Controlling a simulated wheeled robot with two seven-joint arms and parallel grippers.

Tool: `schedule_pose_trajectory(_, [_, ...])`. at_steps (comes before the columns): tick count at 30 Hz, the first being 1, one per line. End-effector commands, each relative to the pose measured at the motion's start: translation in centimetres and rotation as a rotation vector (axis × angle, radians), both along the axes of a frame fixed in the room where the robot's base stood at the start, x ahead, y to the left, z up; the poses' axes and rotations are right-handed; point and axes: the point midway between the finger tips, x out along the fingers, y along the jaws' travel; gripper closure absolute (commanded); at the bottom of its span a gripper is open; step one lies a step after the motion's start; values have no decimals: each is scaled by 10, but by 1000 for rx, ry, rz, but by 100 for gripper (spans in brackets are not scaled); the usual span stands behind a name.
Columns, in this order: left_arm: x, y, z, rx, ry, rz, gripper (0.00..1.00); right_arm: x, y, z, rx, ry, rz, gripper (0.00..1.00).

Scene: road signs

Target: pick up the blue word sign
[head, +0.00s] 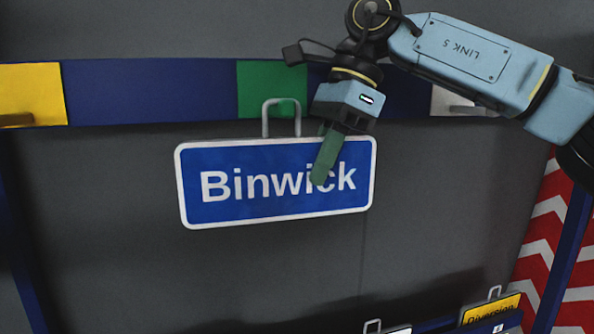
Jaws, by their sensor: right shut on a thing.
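The blue word sign (240,200) reads "Binwick" in white letters and has a white border. It hangs in the middle of the head view, tilted slightly, with its right end higher. A grey loop handle (282,103) stands on its top edge. My right gripper (323,165) comes down from above and is shut on the sign's panel, right of the handle. One green finger shows in front of the panel, over the letters "ck"; the other is hidden behind it. My left gripper is not in view.
Behind the sign runs a blue rail (150,92) with yellow, green and white patches. A yellow sign reading "Diversion" (490,309) stands at the lower right, near a grey handle (372,326). Red and white chevron panels (537,240) stand at the right.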

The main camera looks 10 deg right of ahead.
Motion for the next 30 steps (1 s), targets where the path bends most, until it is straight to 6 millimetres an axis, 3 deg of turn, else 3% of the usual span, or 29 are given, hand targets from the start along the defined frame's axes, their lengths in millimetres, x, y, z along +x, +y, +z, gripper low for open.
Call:
schedule_pose_trajectory(10, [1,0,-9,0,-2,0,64,-5,0,15,3,-4,3,100])
schedule_pose_trajectory(17, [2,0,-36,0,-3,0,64,-54,-2,11,1,-6,5,100])
schedule_pose_trajectory(24, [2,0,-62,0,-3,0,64,-117,-4,11,1,-6,4,100])
schedule_pose_trajectory(30, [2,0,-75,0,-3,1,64,-158,-6,13,1,-4,2,100])
